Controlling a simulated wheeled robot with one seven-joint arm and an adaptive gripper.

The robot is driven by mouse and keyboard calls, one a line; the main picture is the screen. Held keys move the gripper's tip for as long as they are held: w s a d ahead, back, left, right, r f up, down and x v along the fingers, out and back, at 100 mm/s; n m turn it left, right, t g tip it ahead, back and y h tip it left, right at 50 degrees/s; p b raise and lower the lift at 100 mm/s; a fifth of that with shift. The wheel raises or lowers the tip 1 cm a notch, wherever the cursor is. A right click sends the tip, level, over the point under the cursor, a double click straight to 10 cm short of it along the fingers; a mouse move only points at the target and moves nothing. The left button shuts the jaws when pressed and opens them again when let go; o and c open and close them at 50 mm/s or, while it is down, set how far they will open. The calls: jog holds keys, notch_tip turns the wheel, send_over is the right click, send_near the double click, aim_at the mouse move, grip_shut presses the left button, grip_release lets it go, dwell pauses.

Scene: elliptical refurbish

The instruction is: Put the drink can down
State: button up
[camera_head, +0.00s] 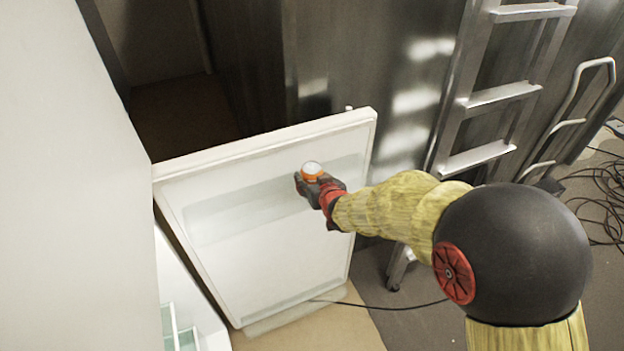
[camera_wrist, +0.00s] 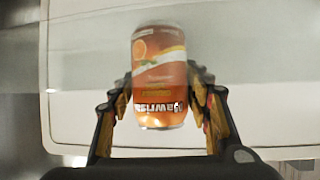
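An orange drink can (camera_head: 312,170) with a pale top is at the end of my arm in the head view. In the wrist view the can (camera_wrist: 159,75) stands between the two fingers, with an orange fruit picture and lettering on its side. My gripper (camera_head: 318,186) is closed around the can in front of a white open door panel. In the wrist view my gripper (camera_wrist: 160,100) has a finger against each side of the can. Whether the can touches anything beyond the fingers cannot be told.
The white door (camera_head: 270,230) stands open behind and below the can, with a ledge along its bottom. A white cabinet (camera_head: 75,200) is at the left, with shelves low inside. A metal ladder (camera_head: 480,130) leans at the right, and black cables (camera_head: 605,190) lie on the floor.

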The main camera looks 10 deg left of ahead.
jog(key=o, duration=0.4)
jog(key=shift+r, duration=0.15)
jog(key=p+v, duration=0.2)
jog(key=v, duration=1)
jog(key=s+d+r+m+g+h, duration=0.1)
jog(key=s+d+r+h, duration=0.2)
jog(key=d, duration=0.4)
jog(key=s+d+r+m+g, duration=0.1)
jog(key=s+d+r, duration=0.2)
jog(key=d+r, duration=0.3)
jog(key=s+d+m+g, duration=0.1)
jog(key=s+d, duration=0.3)
jog(key=s, duration=0.2)
jog(key=s+d+r+m+g+h, duration=0.1)
jog(key=s+d, duration=0.2)
jog(key=s, duration=0.4)
jog(key=s+d+m+g+h, duration=0.1)
jog(key=s+d, duration=0.3)
jog(key=s, duration=0.3)
jog(key=shift+d+r, duration=0.3)
jog(key=shift+r, duration=0.05)
